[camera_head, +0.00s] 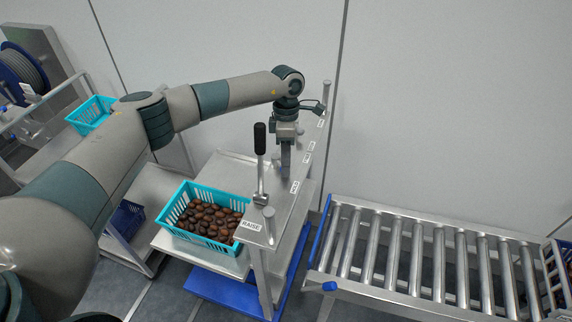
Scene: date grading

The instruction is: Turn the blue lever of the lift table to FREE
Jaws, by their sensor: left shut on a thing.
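The lift table (228,170) stands in the middle, with a narrow metal control strip (284,216) along its right side. My left gripper (286,172) points down over the middle of this strip and is shut. The blue lever is mostly hidden at the gripper's jaws, so its exact angle cannot be told. Small white labels lie along the strip; the one beside the gripper (294,187) is too small to read. A black-handled lever (260,140) stands upright nearer to me, near a label reading RAISE (250,225). My right gripper is not in view.
A turquoise crate of brown dates (187,187) sits left of the strip. A roller conveyor (420,250) with a blue-knobbed front edge is at the right. Another turquoise crate (91,114) is at the far left. The pale wall (450,90) stands behind; space above the conveyor is free.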

